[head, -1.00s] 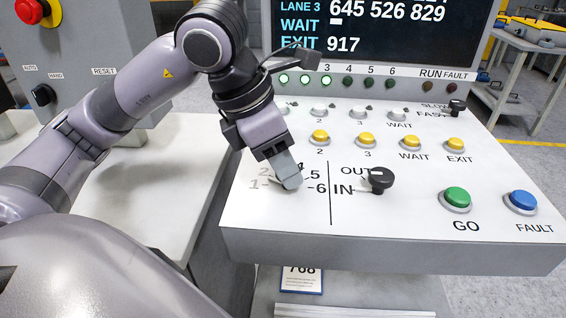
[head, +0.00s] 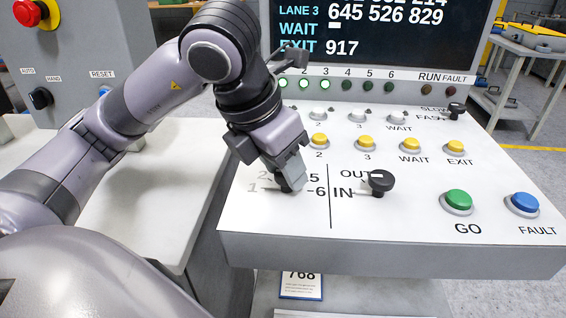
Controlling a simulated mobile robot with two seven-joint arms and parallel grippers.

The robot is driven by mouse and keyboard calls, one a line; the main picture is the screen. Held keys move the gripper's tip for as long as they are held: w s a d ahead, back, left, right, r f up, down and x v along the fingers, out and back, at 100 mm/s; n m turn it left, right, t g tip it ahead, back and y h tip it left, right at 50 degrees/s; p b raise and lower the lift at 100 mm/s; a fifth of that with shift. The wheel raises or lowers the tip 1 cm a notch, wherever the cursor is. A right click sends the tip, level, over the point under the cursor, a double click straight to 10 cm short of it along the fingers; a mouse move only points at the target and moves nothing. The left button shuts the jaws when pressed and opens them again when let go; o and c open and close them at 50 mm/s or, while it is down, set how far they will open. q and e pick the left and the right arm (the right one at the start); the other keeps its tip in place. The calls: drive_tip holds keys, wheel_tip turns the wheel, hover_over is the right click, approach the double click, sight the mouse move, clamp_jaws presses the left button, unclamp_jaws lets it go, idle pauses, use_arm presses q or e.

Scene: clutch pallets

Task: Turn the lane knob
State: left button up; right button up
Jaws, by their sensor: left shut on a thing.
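The lane knob (head: 284,186) is a small dark knob on the white sloped panel, ringed by lane numbers. The labels 1, 2, 5 and 6 show around it; the others are hidden behind my gripper. My left gripper (head: 291,182) points down over the knob and is shut on it. The knob's pointer is mostly covered, so its setting cannot be told. My right gripper is not in view.
A black OUT/IN knob (head: 379,182) stands just right of the lane knob. Yellow buttons (head: 366,141), a green GO button (head: 458,200) and a blue FAULT button (head: 523,202) are on the panel. A screen (head: 385,30) rises behind.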

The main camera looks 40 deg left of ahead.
sight(272, 199)
use_arm(q)
drive_tip(key=o, duration=1)
drive_tip(key=shift+o, duration=0.2)
drive_tip(key=p+v, duration=0.1)
drive_tip(key=v, duration=0.6)
drive_tip(key=shift+s, duration=0.1)
